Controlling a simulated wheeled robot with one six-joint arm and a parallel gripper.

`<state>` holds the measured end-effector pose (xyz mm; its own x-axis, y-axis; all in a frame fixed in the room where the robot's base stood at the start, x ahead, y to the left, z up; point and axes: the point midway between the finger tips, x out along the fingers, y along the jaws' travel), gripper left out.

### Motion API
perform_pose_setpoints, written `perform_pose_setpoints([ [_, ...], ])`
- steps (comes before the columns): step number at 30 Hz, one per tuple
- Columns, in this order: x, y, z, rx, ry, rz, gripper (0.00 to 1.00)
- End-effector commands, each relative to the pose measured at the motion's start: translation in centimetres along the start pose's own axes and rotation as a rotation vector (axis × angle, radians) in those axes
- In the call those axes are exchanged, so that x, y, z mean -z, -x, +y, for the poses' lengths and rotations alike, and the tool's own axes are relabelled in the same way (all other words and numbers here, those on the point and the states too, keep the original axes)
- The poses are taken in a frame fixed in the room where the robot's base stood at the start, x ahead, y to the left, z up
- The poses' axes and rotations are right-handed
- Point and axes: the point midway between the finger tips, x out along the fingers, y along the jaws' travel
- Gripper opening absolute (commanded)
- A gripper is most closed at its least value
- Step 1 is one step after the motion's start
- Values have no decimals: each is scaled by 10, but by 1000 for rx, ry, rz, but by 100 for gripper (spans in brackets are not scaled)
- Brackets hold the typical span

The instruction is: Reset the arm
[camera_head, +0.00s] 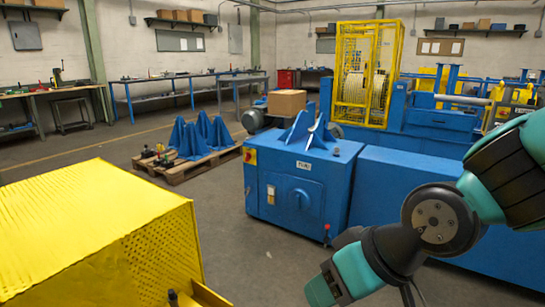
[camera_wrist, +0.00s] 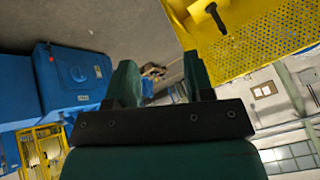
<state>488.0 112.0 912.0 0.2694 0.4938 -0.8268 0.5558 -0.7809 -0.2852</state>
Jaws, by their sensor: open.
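My gripper (camera_wrist: 161,75) shows in the wrist view with its two dark green fingers spread apart and nothing between them. Past the fingers there is grey floor and, further off, blurred small items. In the head view my teal and black arm reaches in from the right and bends down to the bottom edge. No object touches the fingers in the wrist view.
A yellow perforated guard (camera_head: 95,225) stands close at the left and shows in the wrist view (camera_wrist: 255,45). A blue cabinet (camera_head: 290,185) stands beyond my arm. A pallet (camera_head: 190,168) with blue brackets lies behind. Grey floor (camera_head: 265,270) is open between guard and cabinet.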

Motion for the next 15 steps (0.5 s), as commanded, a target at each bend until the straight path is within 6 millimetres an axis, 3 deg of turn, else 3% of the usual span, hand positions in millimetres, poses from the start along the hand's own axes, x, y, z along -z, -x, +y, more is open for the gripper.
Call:
perform_pose_setpoints([
  [3, -24, 36, -2, 9, 0, -108, 48],
  [10, -73, 93, -8, 14, 25, -308, 48],
  [15, -50, 134, -24, 17, 27, -323, 48],
])
